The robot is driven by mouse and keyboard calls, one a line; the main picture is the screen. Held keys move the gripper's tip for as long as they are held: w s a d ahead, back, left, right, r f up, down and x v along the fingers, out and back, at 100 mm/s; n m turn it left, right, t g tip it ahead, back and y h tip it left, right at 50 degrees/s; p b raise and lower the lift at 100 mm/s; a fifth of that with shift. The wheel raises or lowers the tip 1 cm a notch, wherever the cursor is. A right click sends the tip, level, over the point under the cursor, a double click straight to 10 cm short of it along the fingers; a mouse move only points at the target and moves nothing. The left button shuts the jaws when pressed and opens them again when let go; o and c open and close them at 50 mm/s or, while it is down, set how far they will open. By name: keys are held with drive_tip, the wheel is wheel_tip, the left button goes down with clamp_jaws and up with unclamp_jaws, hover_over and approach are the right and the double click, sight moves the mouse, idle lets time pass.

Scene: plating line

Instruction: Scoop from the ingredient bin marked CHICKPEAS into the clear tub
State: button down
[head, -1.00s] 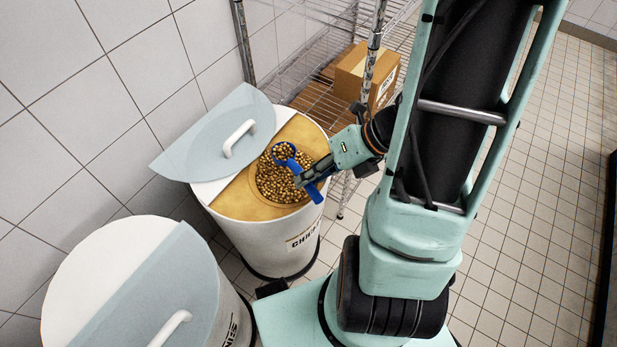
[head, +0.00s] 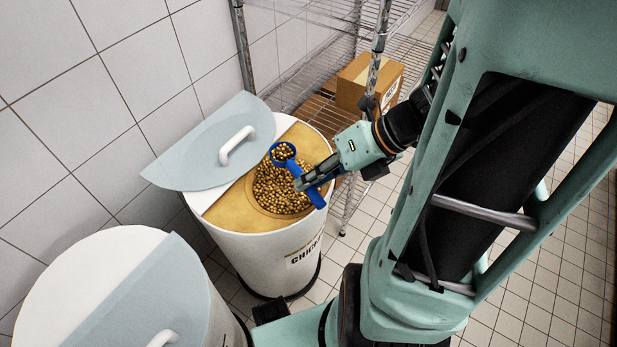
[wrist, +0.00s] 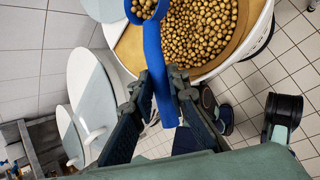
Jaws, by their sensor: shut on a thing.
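The bin marked CHICKPEAS (head: 262,258) is a white drum with its pale lid (head: 205,160) slid to one side. Chickpeas (head: 272,192) show in its round opening. My gripper (head: 308,180) is over the bin's right side, shut on the handle of a blue scoop (head: 312,192). The scoop's bowl lies over the chickpeas and has chickpeas in it. In the wrist view my gripper (wrist: 160,92) grips the blue handle (wrist: 155,60), and the bowl (wrist: 142,8) at the top edge holds chickpeas. I see no clear tub in these frames.
A second white bin (head: 110,275) with a pale half lid stands at the lower left. Behind is a wire shelf with a cardboard box (head: 362,82). A tiled wall stands close on the left. The tiled floor to the right is partly behind my arm.

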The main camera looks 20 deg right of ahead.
drive_tip(key=shift+s+b, duration=0.25)
drive_tip(key=shift+b, duration=0.65)
drive_tip(key=shift+r, duration=0.1)
drive_tip(key=shift+r, duration=0.1)
drive_tip(key=w+r+m+t+h+p, duration=0.2)
drive_tip(key=w+r+m+p, duration=0.2)
drive_tip(key=w+r+p, duration=0.5)
drive_tip(key=w+a+r+m+t+h+p, duration=0.1)
drive_tip(key=w+r+m+p, duration=0.4)
drive_tip(key=p, duration=1.4)
drive_tip(key=w+r+t+h, duration=0.1)
drive_tip(key=w+r, duration=0.3)
drive_tip(key=r, duration=0.4)
drive_tip(key=shift+a+h, duration=0.25)
drive_tip(key=shift+h, duration=0.15)
drive_tip(key=shift+s, duration=0.15)
